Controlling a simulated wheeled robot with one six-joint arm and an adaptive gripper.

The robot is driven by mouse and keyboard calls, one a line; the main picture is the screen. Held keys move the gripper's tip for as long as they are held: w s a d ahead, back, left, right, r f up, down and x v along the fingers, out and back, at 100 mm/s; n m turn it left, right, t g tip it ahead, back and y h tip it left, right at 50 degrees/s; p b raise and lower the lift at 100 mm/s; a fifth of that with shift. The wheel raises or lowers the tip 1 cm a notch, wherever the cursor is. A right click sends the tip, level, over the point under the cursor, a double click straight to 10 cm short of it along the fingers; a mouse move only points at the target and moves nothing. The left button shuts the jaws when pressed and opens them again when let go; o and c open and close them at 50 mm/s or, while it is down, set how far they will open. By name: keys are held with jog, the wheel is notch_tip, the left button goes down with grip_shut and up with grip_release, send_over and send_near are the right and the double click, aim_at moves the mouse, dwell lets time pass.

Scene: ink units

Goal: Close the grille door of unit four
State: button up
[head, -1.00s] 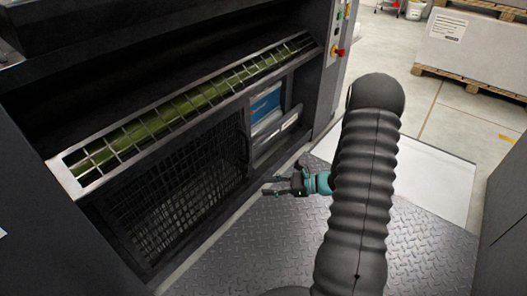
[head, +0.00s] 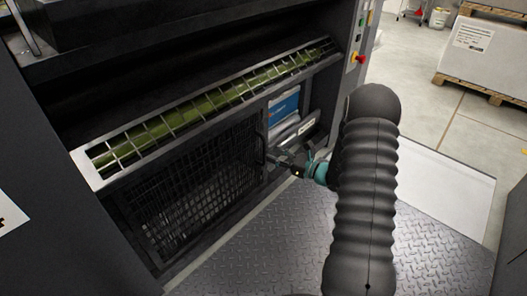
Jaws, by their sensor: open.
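The grille door (head: 196,192) is a dark wire mesh panel low on the front of the printing unit. Its right edge carries a dark upright handle (head: 261,149). To the right of that edge a gap shows the inside of the unit, so the door does not cover the whole opening. My gripper (head: 274,160) is open, with its fingers at the door's right edge beside the handle. Whether the fingers touch the handle or are around it, I cannot tell. Part of a label (head: 10,216) shows at the left edge, mostly cut off.
A silver slotted guard (head: 205,112) over a green roller runs above the door. A blue-labelled container (head: 284,108) sits in the gap. A panel with a red button (head: 359,59) stands at the right. Tread plate (head: 330,243) covers the floor in front.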

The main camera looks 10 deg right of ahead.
aim_at(264, 161)
jog(key=shift+x, duration=2.5)
jog(key=shift+s, duration=0.1)
